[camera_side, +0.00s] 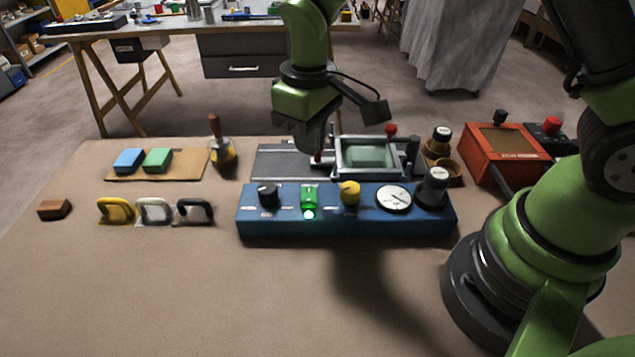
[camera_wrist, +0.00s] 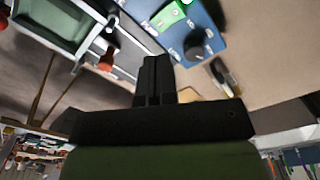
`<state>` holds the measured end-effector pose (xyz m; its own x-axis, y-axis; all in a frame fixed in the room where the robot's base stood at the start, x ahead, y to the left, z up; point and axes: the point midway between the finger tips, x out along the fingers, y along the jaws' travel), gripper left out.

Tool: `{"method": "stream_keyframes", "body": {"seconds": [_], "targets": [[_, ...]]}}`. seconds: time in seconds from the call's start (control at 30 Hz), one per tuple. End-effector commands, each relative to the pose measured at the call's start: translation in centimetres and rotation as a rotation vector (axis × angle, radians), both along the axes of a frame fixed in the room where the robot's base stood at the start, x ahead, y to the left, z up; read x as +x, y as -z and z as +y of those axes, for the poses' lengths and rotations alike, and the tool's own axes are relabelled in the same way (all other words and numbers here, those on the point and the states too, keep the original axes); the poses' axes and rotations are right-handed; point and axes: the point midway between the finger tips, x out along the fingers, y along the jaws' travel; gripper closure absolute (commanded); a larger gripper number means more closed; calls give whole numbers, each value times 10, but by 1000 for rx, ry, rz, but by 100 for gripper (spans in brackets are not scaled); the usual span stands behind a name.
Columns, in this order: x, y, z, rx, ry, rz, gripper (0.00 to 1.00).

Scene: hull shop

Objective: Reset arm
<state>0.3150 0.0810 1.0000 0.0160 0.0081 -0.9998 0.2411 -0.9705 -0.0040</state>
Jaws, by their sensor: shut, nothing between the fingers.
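My gripper (camera_side: 314,150) hangs in the air behind the blue control panel (camera_side: 345,226), near the left side of the grey-green tray fixture (camera_side: 366,141). Its fingers point down and hold nothing. In the wrist view my gripper (camera_wrist: 153,60) shows its two black fingers pressed together. The blue panel (camera_wrist: 222,52) shows there at the upper right and the tray fixture (camera_wrist: 62,22) at the upper left. The panel carries a black knob (camera_side: 267,191), a lit green switch (camera_side: 309,196), a yellow knob (camera_side: 349,191) and a white dial (camera_side: 393,198).
A red box (camera_side: 503,152) stands at the right. Two sponges, blue (camera_side: 128,160) and green (camera_side: 157,159), lie on a cardboard sheet at the left. A brush in a jar (camera_side: 222,152) and several handled tools (camera_side: 154,210) are nearby. The table's front left is clear.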

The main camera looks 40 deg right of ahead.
Motion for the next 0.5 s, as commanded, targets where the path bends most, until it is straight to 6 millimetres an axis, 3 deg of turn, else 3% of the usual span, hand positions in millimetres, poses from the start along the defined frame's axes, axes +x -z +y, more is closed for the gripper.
{"method": "stream_keyframes", "body": {"seconds": [0.13,0.27,0.5], "targets": [[-10,-45,-10,40,85,-77,100],[-32,-93,-23,94,191,-169,100],[-91,-154,-43,203,376,-334,100]]}}
